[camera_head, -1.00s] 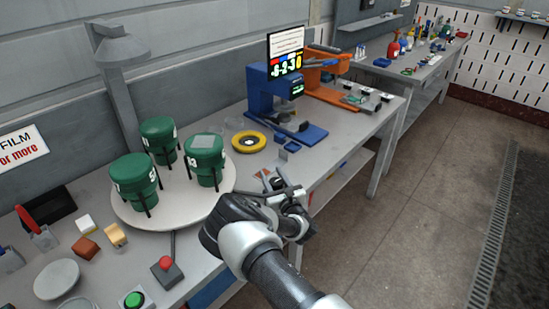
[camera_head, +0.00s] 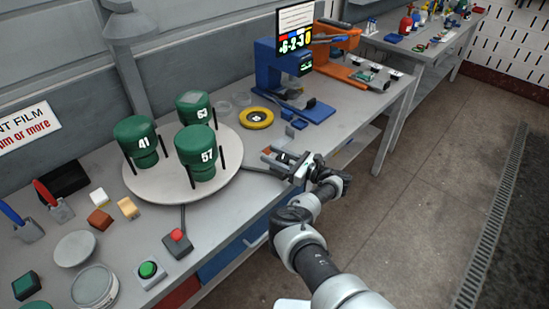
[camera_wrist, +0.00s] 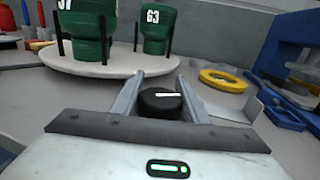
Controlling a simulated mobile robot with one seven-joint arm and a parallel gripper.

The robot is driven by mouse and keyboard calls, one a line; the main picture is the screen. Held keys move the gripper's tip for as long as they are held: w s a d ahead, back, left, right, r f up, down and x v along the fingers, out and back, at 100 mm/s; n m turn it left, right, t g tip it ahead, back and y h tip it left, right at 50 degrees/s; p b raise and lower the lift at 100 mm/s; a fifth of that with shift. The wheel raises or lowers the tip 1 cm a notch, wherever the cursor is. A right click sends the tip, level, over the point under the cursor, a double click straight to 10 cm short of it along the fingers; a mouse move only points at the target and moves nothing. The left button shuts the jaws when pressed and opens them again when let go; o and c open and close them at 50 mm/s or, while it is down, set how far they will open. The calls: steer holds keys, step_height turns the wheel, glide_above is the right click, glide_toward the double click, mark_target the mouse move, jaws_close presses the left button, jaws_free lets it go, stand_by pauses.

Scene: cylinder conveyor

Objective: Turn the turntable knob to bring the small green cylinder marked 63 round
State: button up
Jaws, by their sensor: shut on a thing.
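The green cylinder marked 63 (camera_head: 194,108) stands at the back of the round turntable (camera_head: 222,182); in the wrist view it is right of centre (camera_wrist: 157,22). Green cylinder 57 (camera_head: 197,158) stands at the front right and green cylinder 41 (camera_head: 138,142) at the left, each between dark posts. My gripper (camera_head: 297,168) is at the right of the turntable. In the wrist view its fingers (camera_wrist: 160,95) are shut on the black turntable knob (camera_wrist: 158,107), which has a white line lying almost level across its top. The head view hides most of the knob.
A yellow ring (camera_head: 256,117) and a blue machine (camera_head: 280,70) stand beyond the knob. A red button (camera_head: 178,236) and green button (camera_head: 148,270) sit in front of the turntable. A grey lamp (camera_head: 128,30) overhangs the back.

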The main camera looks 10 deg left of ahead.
steer(key=shift+s+a+f+n+g+y+b, duration=0.1)
steer(key=shift+s+f+n+g+y+b, duration=0.15)
steer(key=shift+n+g+b, duration=0.55)
steer(key=shift+s+a+n+g+y+b, duration=0.15)
steer(key=shift+n+g+y+b, duration=0.25)
steer(key=shift+g+b, duration=0.65)
steer(key=shift+b, duration=0.4)
steer(key=shift+s+a+r+n+g+y+b, duration=0.2)
steer(key=shift+n+g+b, duration=0.5)
steer(key=shift+g+b, duration=0.5)
steer(key=shift+s+d+r+n+g+y+b, duration=0.1)
steer(key=shift+s+n+g+b, duration=0.15)
steer(key=shift+n+g+b, duration=0.9)
steer(key=shift+m+t+b, duration=0.3)
steer(key=shift+m+b, duration=0.05)
steer(key=shift+m, duration=0.1)
steer(key=o, duration=1)
